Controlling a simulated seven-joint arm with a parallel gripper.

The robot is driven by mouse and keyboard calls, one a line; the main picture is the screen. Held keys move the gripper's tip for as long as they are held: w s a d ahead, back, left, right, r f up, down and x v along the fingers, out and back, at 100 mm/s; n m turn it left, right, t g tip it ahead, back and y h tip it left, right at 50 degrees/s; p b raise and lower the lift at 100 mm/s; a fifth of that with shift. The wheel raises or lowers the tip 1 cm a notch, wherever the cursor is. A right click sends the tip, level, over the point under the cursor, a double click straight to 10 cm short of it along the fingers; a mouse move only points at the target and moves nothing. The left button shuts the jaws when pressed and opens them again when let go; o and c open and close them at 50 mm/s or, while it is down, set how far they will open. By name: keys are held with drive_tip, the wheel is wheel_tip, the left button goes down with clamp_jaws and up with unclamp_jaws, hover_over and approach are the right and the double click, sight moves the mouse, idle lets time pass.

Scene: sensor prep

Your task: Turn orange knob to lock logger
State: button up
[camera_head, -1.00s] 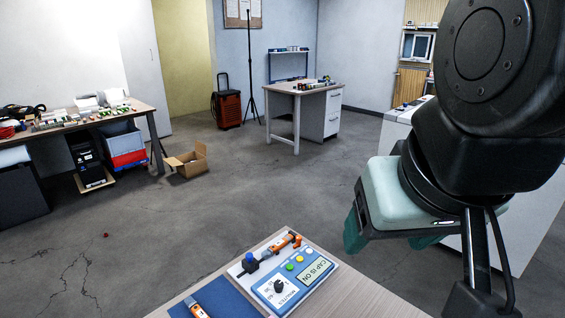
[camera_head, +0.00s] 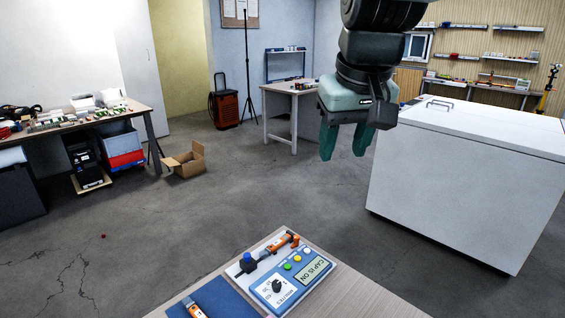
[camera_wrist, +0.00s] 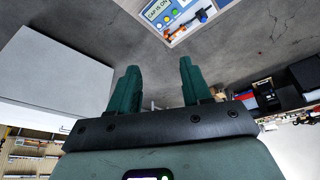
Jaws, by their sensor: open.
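The blue logger panel (camera_head: 290,282) lies on a white board on the table at the bottom of the head view, with a display reading "CAP IS ON", several coloured buttons and a black dial. An orange piece (camera_head: 284,241), which looks like the orange knob, sits along the board's far edge beside a blue-topped part (camera_head: 247,259). The panel also shows at the top of the wrist view (camera_wrist: 160,12), partly cut off, with the orange piece (camera_wrist: 202,15). My green gripper (camera_head: 344,142) is open and empty, in the air above and beyond the board, fingers pointing down.
The wooden table (camera_head: 345,298) holds a blue mat (camera_head: 222,300) with another orange-and-white item (camera_head: 194,308) at its left. A large white chest (camera_head: 465,180) stands at the right. The air between my gripper and the board is clear.

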drive_tip(key=w+f+g, duration=0.1)
drive_tip(key=w+f, duration=0.2)
drive_tip(key=w, duration=0.6)
drive_tip(key=n+g, duration=0.3)
drive_tip(key=n, duration=0.2)
hover_over(296, 237)
wheel_tip(296, 237, down, 29)
drive_tip(key=shift+h, duration=0.4)
wheel_tip(296, 237, down, 12)
drive_tip(key=shift+w+r, duration=0.15)
drive_tip(key=shift+r, duration=0.1)
clamp_jaws()
